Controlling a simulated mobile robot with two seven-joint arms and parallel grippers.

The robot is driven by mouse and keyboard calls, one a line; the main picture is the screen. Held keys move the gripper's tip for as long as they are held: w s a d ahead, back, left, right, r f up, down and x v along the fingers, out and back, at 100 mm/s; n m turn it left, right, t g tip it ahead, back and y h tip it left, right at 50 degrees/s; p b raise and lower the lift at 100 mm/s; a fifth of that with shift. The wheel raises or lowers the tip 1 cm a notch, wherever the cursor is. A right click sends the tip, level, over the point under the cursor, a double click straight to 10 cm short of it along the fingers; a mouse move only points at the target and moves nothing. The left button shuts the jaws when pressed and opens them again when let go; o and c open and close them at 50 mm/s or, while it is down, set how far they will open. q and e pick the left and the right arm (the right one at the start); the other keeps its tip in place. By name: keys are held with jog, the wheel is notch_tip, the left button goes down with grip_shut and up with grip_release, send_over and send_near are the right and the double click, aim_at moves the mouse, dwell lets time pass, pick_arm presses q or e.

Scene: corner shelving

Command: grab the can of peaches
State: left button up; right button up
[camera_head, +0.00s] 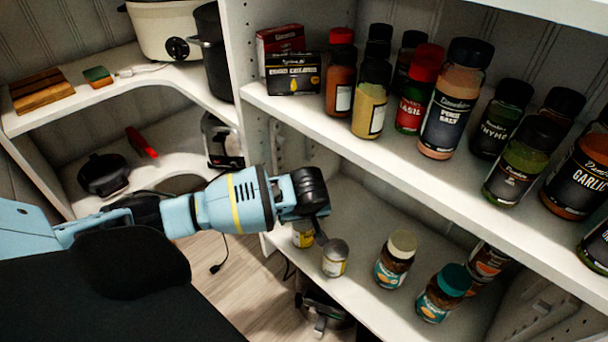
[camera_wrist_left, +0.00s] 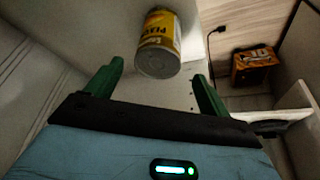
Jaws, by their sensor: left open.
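The can of peaches (camera_wrist_left: 160,42) has a yellow label with partly readable lettering and a bare metal end. In the left wrist view it lies ahead of and between the green fingers of my left gripper (camera_wrist_left: 157,72), which is open and empty. In the head view my left gripper (camera_head: 320,228) is over the lower shelf, beside two small cans. One yellow-labelled can (camera_head: 303,236) is partly hidden behind it; another can (camera_head: 335,260) stands just to the right. I cannot tell for sure which of these is the peaches. My right gripper is not in view.
Jars (camera_head: 395,260) stand to the right on the lower shelf (camera_head: 350,215). The upper shelf (camera_head: 300,110), crowded with spice bottles, overhangs it. A black pan (camera_head: 103,174) and a red-handled item (camera_head: 141,143) sit on the left corner shelf.

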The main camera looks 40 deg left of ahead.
aim_at(303, 223)
pick_arm(q)
jog(key=b+x, duration=0.1)
jog(key=x, duration=0.2)
jog(key=b+x, duration=0.1)
jog(key=x, duration=0.1)
jog(key=shift+w+d+f, duration=0.1)
jog(key=shift+f, duration=0.35)
jog(key=shift+w+f+b, duration=0.1)
jog(key=shift+f+b, duration=0.1)
jog(key=shift+b, duration=0.1)
jog(key=c, duration=1.3)
jog(key=shift+r, duration=0.15)
